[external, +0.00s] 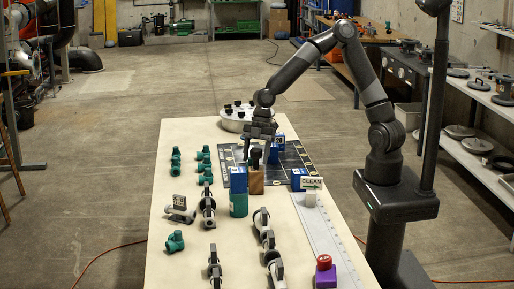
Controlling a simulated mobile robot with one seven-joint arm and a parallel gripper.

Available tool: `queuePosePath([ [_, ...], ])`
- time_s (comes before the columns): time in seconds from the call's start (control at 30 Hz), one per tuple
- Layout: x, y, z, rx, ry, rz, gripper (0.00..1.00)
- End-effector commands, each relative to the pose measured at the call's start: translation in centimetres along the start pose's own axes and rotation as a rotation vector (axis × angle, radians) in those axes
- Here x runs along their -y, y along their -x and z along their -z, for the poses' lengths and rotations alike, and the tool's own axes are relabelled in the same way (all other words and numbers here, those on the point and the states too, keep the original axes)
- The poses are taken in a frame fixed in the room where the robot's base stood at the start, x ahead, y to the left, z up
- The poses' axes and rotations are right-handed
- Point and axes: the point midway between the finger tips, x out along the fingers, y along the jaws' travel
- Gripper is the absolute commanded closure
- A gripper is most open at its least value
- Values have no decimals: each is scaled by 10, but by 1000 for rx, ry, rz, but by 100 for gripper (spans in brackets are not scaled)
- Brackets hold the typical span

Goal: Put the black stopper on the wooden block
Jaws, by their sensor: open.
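The wooden block (257,185) stands on the dark gridded board near the middle of the table. A black stopper (256,158) is upright at the top of the block and seems to rest on it; the picture is too small to show the contact. My gripper (262,150) is just above and around the stopper's upper part, pointing down, with its jaws open. Its fingers partly hide the stopper.
A green-and-blue cylinder (238,201) stands close to the block's left. Blue boxes (298,179) stand on the board (292,157). A white round tray (232,126) with black pieces is behind. Grey valves (207,203) and green fittings (175,241) lie left and in front.

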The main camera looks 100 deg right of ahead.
Motion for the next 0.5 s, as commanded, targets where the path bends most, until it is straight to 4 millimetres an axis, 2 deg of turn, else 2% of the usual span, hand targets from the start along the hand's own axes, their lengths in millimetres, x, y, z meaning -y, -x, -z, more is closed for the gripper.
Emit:
queuePosePath([
  [0.27,-1,10,1,0,-1,-3,41],
  [0.5,-2,47,0,1,-3,-6,41],
])
